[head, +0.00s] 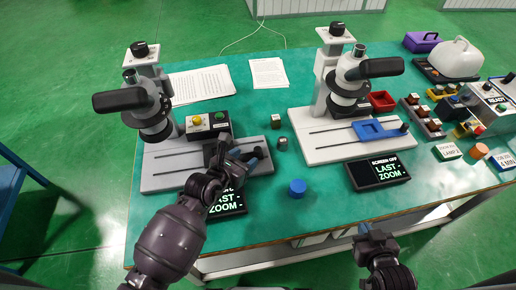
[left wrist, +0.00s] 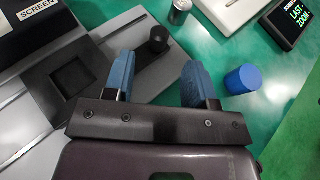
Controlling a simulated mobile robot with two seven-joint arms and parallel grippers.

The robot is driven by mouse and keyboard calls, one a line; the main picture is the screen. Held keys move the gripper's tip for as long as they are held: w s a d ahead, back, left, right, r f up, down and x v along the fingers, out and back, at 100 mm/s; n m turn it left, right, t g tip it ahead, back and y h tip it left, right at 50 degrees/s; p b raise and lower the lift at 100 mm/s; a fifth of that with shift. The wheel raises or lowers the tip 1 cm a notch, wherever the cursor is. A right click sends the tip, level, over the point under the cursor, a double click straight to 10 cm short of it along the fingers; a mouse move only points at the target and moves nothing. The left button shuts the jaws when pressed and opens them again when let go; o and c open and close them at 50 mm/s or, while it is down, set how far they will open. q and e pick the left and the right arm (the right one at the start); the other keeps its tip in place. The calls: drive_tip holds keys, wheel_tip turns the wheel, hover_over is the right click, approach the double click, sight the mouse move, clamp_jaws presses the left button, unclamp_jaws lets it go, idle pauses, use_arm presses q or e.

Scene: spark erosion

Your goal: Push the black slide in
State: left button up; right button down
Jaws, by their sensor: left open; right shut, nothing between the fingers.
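The black slide (head: 262,167) sits on the pale base of the left microscope (head: 155,100), sticking out toward its right end. In the left wrist view the slide (left wrist: 75,75) shows a square recess and an upright dark knob (left wrist: 158,40). My left gripper (head: 246,158) is over the slide, its blue fingers apart; the wrist view shows it open (left wrist: 160,80), with the knob ahead of the gap between the fingertips. Nothing is held. Contact with the slide cannot be told. My right gripper (head: 366,232) is shut and empty at the table's front edge.
A blue cylinder (head: 297,187) stands right of my left gripper. A screen (head: 228,203) lies partly behind my left arm. A button box (head: 208,125) is behind the slide. The right microscope (head: 345,85) has a blue slide (head: 375,130). Small metal cylinders stand between the microscopes.

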sight(256, 150)
use_arm(q)
drive_tip(key=b+x, duration=0.1)
drive_tip(key=x, duration=0.7)
clamp_jaws()
idle(0.3)
